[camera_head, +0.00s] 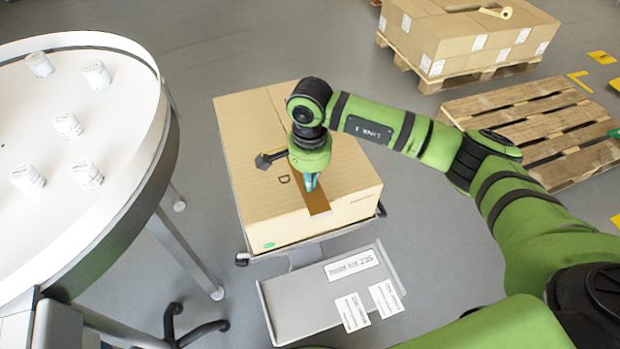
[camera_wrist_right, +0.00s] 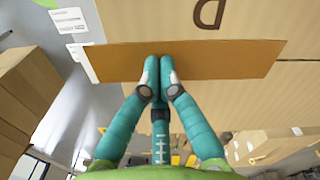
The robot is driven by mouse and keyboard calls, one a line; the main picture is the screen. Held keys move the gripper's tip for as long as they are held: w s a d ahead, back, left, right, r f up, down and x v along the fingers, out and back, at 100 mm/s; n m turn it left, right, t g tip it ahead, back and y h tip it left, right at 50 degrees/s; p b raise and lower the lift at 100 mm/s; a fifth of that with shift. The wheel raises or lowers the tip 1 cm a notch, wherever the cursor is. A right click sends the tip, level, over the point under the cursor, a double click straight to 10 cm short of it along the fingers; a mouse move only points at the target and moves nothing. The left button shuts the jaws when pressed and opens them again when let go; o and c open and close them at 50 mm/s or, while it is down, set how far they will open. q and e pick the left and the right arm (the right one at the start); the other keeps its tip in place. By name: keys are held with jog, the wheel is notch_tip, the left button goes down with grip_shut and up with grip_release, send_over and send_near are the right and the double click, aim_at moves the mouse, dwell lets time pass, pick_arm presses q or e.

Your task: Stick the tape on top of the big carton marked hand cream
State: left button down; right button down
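The big carton (camera_head: 240,135) stands below my right arm in the head view; it bears a letter D, and its small print is too small to read. A brown tape strip (camera_head: 313,200) lies along its top seam toward the near edge. In the right wrist view the strip (camera_wrist_right: 230,60) spans the carton top (camera_wrist_right: 150,22). My right gripper (camera_head: 310,183) points down at the strip. Its teal fingertips (camera_wrist_right: 158,62) are together at the strip; whether they pinch it or only press on it is unclear. My left gripper is not in view.
A round white table (camera_head: 80,225) with several white jars stands at left. A grey panel with labels (camera_head: 290,300) is in front of the carton. An empty wooden pallet (camera_head: 540,125) and a pallet of cartons (camera_head: 450,35) with a tape roll (camera_head: 497,12) are at right.

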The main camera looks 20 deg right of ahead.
dwell(0.6)
jog(key=shift+r+p, duration=1.25)
jog(key=shift+r, duration=1.7)
jog(key=shift+a, duration=0.1)
